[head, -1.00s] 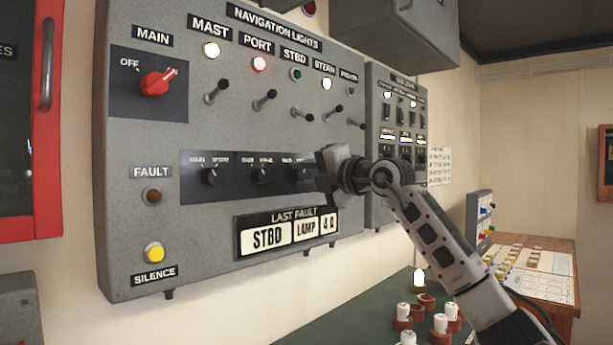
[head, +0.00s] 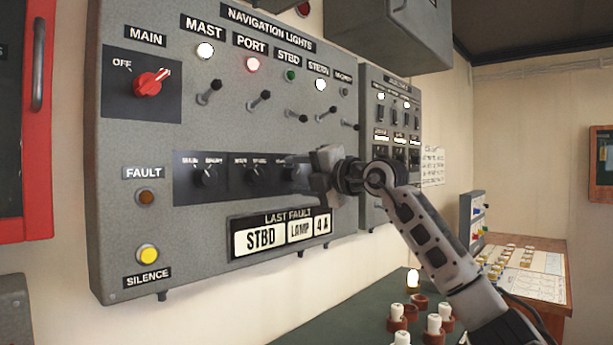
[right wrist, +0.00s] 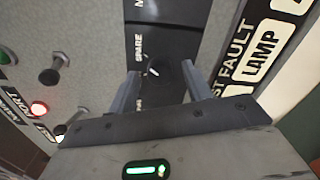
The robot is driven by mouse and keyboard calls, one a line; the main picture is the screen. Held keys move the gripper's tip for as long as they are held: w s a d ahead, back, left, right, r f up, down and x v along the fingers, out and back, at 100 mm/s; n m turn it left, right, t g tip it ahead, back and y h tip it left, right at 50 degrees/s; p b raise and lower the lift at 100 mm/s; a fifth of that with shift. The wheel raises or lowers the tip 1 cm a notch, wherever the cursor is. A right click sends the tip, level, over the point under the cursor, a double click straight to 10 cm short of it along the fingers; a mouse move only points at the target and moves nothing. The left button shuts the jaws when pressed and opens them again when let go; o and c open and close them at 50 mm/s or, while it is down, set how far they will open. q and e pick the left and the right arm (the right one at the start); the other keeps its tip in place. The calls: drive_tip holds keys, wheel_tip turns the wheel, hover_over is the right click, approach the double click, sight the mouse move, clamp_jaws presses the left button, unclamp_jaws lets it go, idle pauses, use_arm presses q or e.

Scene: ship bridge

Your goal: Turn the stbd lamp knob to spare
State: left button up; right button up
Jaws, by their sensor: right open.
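The lamp knob strip (head: 222,197) is a black band low on the grey navigation lights panel. It carries dark knobs with MAIN and SPARE marks. My right gripper (head: 304,173) is at the third visible knob (head: 291,173), which I take for the stbd one; it partly hides that knob. In the right wrist view the dark round knob (right wrist: 160,73) lies between the two open fingertips (right wrist: 158,77), with a small white mark on it. The SPARE label (right wrist: 138,46) is beside it. Contact with the fingers cannot be told. My left gripper is not in view.
Lamp toggles (head: 259,99) stick out above the strip, and the LAST FAULT display (head: 280,236) is below it. The red MAIN switch (head: 150,82) is upper left. A second switch panel (head: 391,130) stands right. A green table (head: 340,325) holds several white-topped pieces.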

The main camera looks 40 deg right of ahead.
drive_tip(key=shift+s+f, duration=0.1)
drive_tip(key=shift+s, duration=0.1)
use_arm(q)
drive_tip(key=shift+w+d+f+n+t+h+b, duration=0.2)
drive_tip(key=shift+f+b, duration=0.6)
drive_tip(key=shift+b, duration=1.45)
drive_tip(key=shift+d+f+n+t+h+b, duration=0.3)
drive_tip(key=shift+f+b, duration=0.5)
drive_tip(key=shift+b, duration=1.4)
use_arm(e)
drive_tip(key=s+d, duration=0.1)
drive_tip(key=s, duration=1.4)
drive_tip(key=shift+s+d, duration=0.2)
drive_tip(key=shift+s, duration=0.05)
